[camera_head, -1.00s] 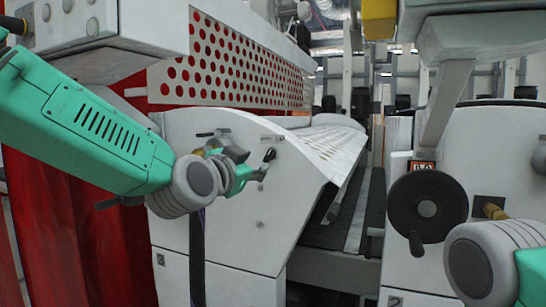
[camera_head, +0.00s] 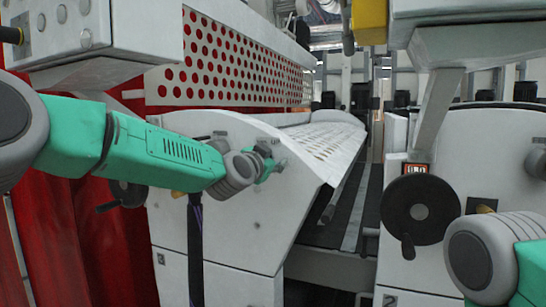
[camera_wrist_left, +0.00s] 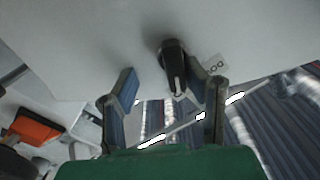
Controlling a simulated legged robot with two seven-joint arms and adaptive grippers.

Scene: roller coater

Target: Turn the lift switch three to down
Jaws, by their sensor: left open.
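A black rotary switch (camera_wrist_left: 174,66) with a white line on its knob sits on the pale panel in the left wrist view. A small printed label (camera_wrist_left: 213,65) is beside it. My left gripper (camera_wrist_left: 163,87) is open, with one finger on each side. The knob lies nearer the right finger; whether they touch I cannot tell. In the head view my left gripper (camera_head: 267,164) is at the upper right part of the white machine side panel (camera_head: 240,235). The switch is not clearly seen there. My right wrist is at the lower right, but its gripper does not show.
A black handwheel (camera_head: 420,212) and a small red display (camera_head: 416,169) are on the right machine. A grey overhead box (camera_head: 95,35) hangs above my left arm. A dark gap with rollers (camera_head: 340,215) lies between the machines.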

